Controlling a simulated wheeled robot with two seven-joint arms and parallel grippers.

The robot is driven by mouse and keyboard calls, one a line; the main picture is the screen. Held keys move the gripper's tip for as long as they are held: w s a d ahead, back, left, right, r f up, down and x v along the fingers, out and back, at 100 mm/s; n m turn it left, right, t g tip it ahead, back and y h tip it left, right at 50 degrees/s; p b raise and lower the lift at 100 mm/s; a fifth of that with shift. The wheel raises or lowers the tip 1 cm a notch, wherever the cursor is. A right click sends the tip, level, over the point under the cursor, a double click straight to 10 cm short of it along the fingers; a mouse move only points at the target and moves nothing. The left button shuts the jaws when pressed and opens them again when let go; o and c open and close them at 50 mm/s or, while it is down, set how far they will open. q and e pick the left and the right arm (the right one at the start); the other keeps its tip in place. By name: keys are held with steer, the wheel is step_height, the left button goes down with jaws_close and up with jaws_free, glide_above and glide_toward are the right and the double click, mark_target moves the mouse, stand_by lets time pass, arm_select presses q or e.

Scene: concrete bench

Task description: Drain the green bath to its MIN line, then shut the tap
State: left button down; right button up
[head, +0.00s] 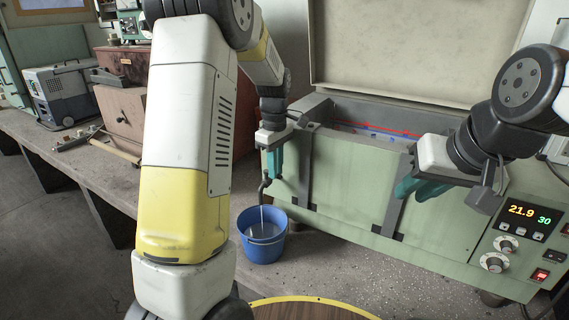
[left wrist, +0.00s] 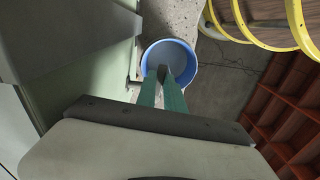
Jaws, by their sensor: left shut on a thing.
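The green bath (head: 345,190) stands on the bench with its lid (head: 410,50) raised. Inside, a red line (head: 372,129) and blue marks (head: 388,139) show; I cannot tell the water level against them. The tap (head: 264,186) is low at its left front. A thin stream runs down into a blue bucket (head: 262,248), which holds some liquid and also shows in the left wrist view (left wrist: 190,60). My left gripper (head: 274,174) is shut on the tap's dark handle (left wrist: 162,73), between its green fingertips. My right gripper (head: 412,190) is open, in front of the bath.
A control panel (head: 515,240) reads 21.9 and 30, with knobs and a lit red switch. A hammer (head: 115,150), a reddish-brown box (head: 122,115) and a grey-blue device (head: 65,92) stand or lie on the left bench. A yellow-rimmed round thing (head: 310,300) is below.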

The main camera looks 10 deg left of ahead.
arm_select(q)
steer(key=c, duration=1.4)
jaws_free()
steer(key=shift+c, duration=0.2)
step_height(320, 180, up, 8)
steer(key=shift+f, duration=0.1)
